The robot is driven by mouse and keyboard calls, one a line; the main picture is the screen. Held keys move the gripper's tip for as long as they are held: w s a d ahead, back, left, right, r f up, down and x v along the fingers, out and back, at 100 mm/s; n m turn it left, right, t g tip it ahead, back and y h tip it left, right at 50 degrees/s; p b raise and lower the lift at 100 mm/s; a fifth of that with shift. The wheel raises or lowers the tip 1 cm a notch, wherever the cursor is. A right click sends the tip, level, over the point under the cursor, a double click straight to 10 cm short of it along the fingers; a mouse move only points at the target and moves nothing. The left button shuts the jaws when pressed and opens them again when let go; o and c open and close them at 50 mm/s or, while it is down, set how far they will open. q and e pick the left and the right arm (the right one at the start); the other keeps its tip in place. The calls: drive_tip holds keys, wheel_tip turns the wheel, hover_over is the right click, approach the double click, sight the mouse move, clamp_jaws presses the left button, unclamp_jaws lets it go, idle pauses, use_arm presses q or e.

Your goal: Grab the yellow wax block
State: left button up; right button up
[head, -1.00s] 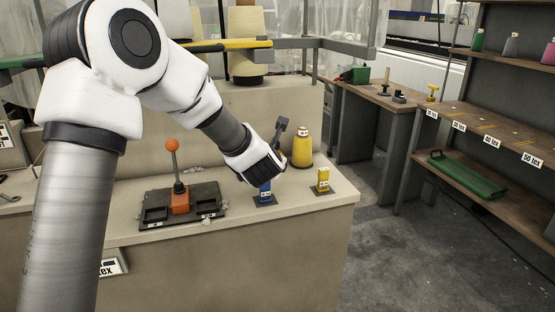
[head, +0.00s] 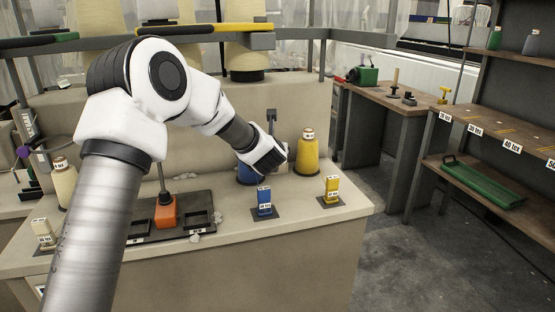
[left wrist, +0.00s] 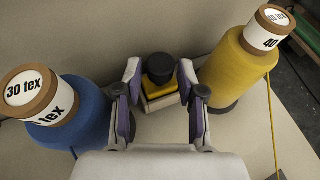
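In the left wrist view a yellow block (left wrist: 158,93) with a black round top sits in a small pale box near the wall. It lies between a blue yarn cone (left wrist: 70,117) and a yellow yarn cone (left wrist: 235,76). My left gripper (left wrist: 160,84) is open, one finger on each side of the block; I cannot tell whether they touch it. In the head view the yellow cone (head: 308,153) stands right of my left wrist, and the blue cone (head: 247,172) is partly behind it. My right gripper is not in view.
A small blue labelled piece (head: 264,199) and a small yellow labelled piece (head: 331,188) stand on dark plates at the table front. An orange-based lever device (head: 165,212) stands to the left. A shelf with a green tray (head: 484,183) is at the right.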

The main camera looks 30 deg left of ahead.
use_arm(q)
drive_tip(key=shift+s+r, duration=0.15)
drive_tip(key=shift+d, duration=0.1)
clamp_jaws()
